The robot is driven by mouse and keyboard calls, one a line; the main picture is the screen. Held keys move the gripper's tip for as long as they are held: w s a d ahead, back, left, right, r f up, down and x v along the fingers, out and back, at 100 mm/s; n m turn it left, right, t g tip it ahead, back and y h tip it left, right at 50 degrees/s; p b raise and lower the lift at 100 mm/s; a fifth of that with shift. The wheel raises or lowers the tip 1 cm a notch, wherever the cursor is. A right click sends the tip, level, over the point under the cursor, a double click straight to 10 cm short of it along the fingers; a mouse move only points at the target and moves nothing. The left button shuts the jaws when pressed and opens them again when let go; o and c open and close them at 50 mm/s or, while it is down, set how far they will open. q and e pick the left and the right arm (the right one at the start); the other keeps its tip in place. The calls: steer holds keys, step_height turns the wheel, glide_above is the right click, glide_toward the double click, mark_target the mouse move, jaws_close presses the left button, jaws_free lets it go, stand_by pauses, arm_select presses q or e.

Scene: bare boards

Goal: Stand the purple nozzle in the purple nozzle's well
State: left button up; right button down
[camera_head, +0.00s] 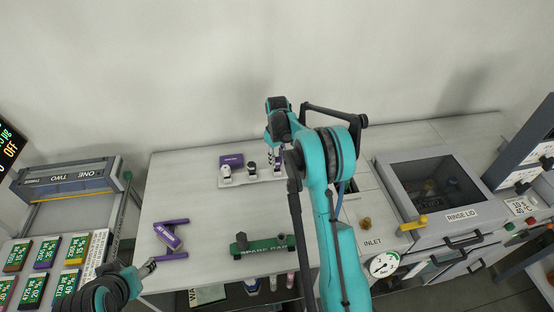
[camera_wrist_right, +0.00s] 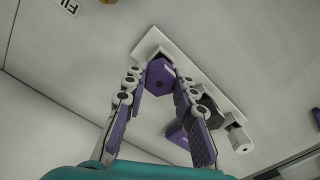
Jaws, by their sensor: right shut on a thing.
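My right gripper (camera_head: 277,158) reaches down at the right end of a white nozzle tray (camera_head: 240,181). In the right wrist view its fingers (camera_wrist_right: 160,92) are shut on the purple nozzle (camera_wrist_right: 160,75), whose six-sided top faces the camera. The nozzle is over the end of the tray (camera_wrist_right: 155,41); the well under it is hidden, and I cannot tell whether the nozzle is seated or above it. My left gripper (camera_head: 150,266) is at the lower left beside a purple labelled piece (camera_head: 167,236); its jaw state is unclear.
On the tray stand a white nozzle (camera_head: 226,172) and a black nozzle (camera_head: 251,168). A purple box (camera_head: 231,160) lies behind them. A green spare rack (camera_head: 264,244) is at the front. The rinse unit (camera_head: 432,185) stands to the right. Bare board lies between tray and rack.

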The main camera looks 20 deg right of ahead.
steer(key=shift+f+b, duration=0.3)
steer(key=shift+f, duration=0.1)
steer(key=c, duration=1.1)
jaws_free()
steer(key=shift+c, duration=0.2)
step_height(320, 180, up, 10)
steer(key=p, duration=0.5)
steer(key=shift+r, duration=0.1)
